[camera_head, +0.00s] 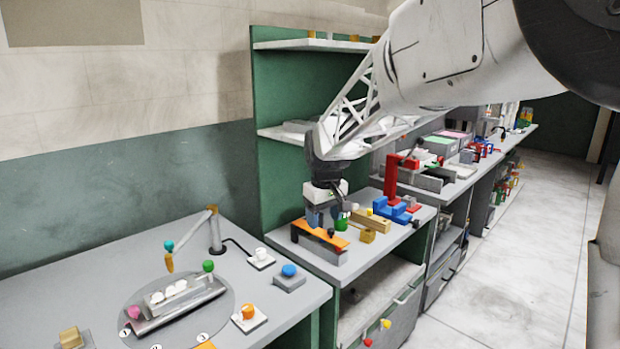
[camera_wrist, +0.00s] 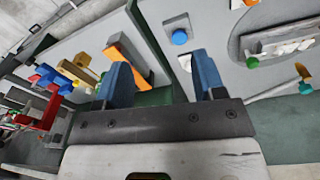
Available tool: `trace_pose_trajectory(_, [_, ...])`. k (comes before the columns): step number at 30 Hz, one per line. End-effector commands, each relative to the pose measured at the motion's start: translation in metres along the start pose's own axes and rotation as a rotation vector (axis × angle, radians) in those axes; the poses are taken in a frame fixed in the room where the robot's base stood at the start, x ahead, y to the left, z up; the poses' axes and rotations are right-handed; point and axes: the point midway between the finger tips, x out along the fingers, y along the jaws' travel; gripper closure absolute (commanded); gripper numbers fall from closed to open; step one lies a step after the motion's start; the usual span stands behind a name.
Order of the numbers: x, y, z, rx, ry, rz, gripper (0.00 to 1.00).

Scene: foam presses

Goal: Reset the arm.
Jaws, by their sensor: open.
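My gripper (camera_head: 325,218) hangs below my arm over the middle bench, close to the orange-topped block (camera_head: 318,236). In the wrist view, my gripper's two blue fingers (camera_wrist: 160,62) stand wide apart. Nothing is held between them; the gap shows bench edges and a dark green panel. A green part (camera_head: 341,223) shows right beside the fingers in the head view; I cannot tell whether it touches them. The orange-topped block also shows beyond the left finger in the wrist view (camera_wrist: 124,47).
The left bench (camera_head: 90,260) holds a foam press with coloured knobs and a blue-knobbed block (camera_head: 288,277). Right of my gripper are a yellow block (camera_head: 368,236), blue blocks (camera_head: 397,212) and a red press (camera_head: 392,178). A green shelf panel (camera_head: 275,100) rises behind. Floor is clear at right.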

Motion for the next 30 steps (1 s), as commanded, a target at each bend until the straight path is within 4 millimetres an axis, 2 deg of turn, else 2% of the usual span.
trace_pose_trajectory(1, [-0.006, 0.000, 0.015, 0.018, 0.005, 0.003, 0.37])
trace_pose_trajectory(6, [-0.022, -0.001, 0.062, 0.082, 0.019, 0.011, 0.37])
trace_pose_trajectory(15, [-0.040, -0.010, 0.145, 0.191, 0.041, 0.023, 0.37])
trace_pose_trajectory(30, [-0.043, -0.040, 0.281, 0.376, 0.079, 0.043, 0.37])
